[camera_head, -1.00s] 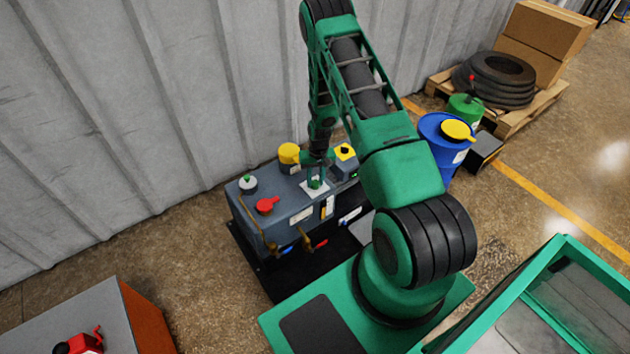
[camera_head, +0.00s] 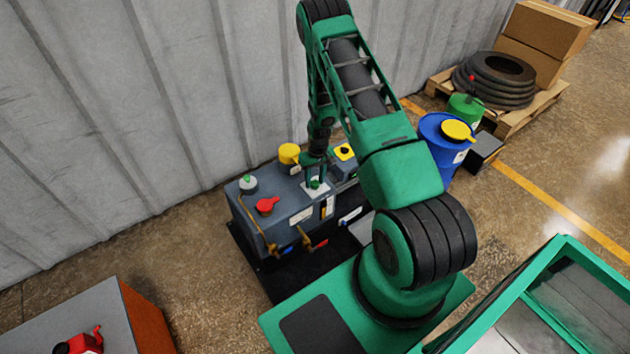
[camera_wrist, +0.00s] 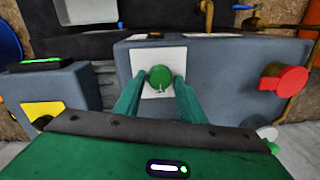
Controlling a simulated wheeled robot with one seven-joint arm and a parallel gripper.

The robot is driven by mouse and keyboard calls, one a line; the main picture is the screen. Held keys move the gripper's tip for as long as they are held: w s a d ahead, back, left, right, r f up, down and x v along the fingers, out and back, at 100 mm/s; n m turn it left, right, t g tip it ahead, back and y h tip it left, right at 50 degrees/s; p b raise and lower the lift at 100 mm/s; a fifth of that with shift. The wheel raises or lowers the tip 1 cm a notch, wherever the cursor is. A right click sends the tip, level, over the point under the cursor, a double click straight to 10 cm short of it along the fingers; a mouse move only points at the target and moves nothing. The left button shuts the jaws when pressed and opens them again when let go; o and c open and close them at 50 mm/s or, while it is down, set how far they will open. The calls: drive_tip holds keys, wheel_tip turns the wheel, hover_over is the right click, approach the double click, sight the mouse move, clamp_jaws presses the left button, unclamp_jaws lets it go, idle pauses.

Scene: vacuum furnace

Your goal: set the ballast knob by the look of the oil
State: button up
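The green ballast knob (camera_wrist: 160,78) stands on a white plate (camera_wrist: 143,58) on top of the grey pump (camera_wrist: 225,75). A pale pointer mark shows on the knob's near side. In the head view the knob (camera_head: 315,184) is small on the pump's top. My gripper (camera_wrist: 159,84) is open, with one green finger on each side of the knob and slight gaps showing; I cannot tell whether either touches. A small upright window with an amber tint, likely the oil sight glass (camera_head: 328,207), is on the pump's front face. Its oil colour is too small to judge surely.
A red handled cap (camera_head: 267,205), a yellow cap (camera_head: 289,153) and a green-topped fitting (camera_head: 248,184) stand on the pump. A box with a yellow-framed button (camera_head: 345,152) is beside it. A blue drum (camera_head: 437,150) is to the right. The corrugated wall is close behind.

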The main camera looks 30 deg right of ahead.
drive_tip(key=shift+o, duration=0.5)
wheel_tip(320, 180, up, 11)
drive_tip(key=shift+d+f, duration=0.15)
drive_tip(key=shift+d, duration=0.15)
idle(0.5)
wheel_tip(320, 180, up, 14)
drive_tip(key=m, duration=0.1)
hover_over(317, 182)
drive_tip(key=s+d, duration=0.1)
drive_tip(key=s, duration=0.3)
drive_tip(key=s+r+m+h, duration=0.1)
drive_tip(key=s+r, duration=0.7)
drive_tip(key=r, duration=0.5)
drive_tip(key=s+a+r+m, duration=0.1)
drive_tip(key=s+a+r, duration=0.1)
drive_tip(key=s, duration=0.6)
drive_tip(key=s+a+r+m, duration=0.1)
drive_tip(key=s+a+r, duration=0.1)
drive_tip(key=s+r, duration=0.3)
drive_tip(key=s+a+r, duration=0.2)
drive_tip(key=s+r, duration=0.2)
drive_tip(key=s, duration=0.7)
drive_tip(key=shift+s+a+r+m+y, duration=0.15)
drive_tip(key=shift+s+a+m+y, duration=0.15)
drive_tip(key=shift+a+m, duration=0.1)
